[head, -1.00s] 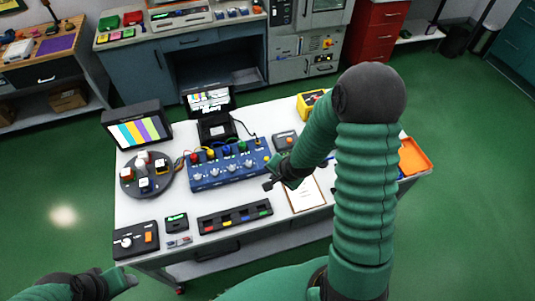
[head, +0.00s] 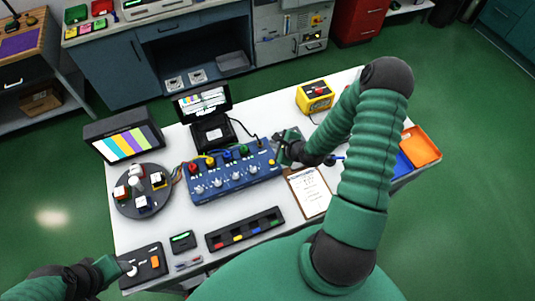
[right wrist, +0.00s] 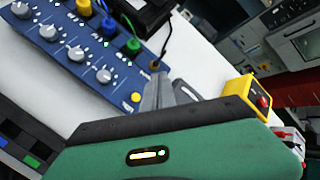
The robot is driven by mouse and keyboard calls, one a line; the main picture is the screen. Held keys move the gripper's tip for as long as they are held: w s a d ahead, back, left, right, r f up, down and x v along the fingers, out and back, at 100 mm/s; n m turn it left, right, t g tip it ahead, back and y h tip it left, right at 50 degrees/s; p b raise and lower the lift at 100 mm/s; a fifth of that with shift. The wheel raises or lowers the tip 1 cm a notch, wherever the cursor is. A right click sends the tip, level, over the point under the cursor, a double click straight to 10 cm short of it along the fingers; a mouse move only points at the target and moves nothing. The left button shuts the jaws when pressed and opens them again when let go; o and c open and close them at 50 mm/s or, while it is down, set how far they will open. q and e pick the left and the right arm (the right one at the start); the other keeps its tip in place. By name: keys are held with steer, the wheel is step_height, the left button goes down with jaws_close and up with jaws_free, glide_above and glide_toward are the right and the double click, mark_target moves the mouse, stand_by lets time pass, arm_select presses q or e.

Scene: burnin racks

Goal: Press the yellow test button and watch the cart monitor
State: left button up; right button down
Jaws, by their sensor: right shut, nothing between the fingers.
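The yellow test button (head: 272,162) is at the right end of the blue panel (head: 232,180). It also shows in the right wrist view (right wrist: 135,97). My right gripper (head: 277,143) is shut and empty by that end, its fingertips (right wrist: 163,80) a little to the right of the button in the wrist view. I cannot tell its height above the panel. The cart monitor (head: 124,138) at the cart's back left shows colour bars. My left gripper (head: 125,266) is at lower left, overlapping a black control box; its jaw state is unclear.
Behind the panel stands a small black device with a lit screen (head: 203,102). A round turntable (head: 125,204) holds several parts at left. A clipboard (head: 308,192), yellow box (head: 316,96) and orange tray (head: 421,146) are at right. A black strip (head: 244,229) lies in front.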

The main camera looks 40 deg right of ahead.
steer(key=s+a+r, duration=0.1)
steer(key=s+a, duration=0.1)
steer(key=b, duration=0.7)
glide_above(272, 164)
steer(key=d, duration=0.1)
step_height(272, 164, down, 8)
steer(key=shift+r, duration=0.25)
steer(key=shift+s+f, duration=0.15)
steer(key=shift+f, duration=0.25)
steer(key=shift+f+b, duration=0.3)
steer(key=shift+b, duration=0.15)
steer(key=shift+a+f, duration=0.15)
steer(key=shift+a, duration=0.3)
steer(key=shift+d, duration=0.25)
arm_select(q)
step_height(272, 164, down, 8)
steer(key=s+a, duration=0.1)
steer(key=shift+s+r, duration=0.2)
steer(key=shift+s, duration=0.1)
arm_select(e)
steer(key=shift+d, duration=0.1)
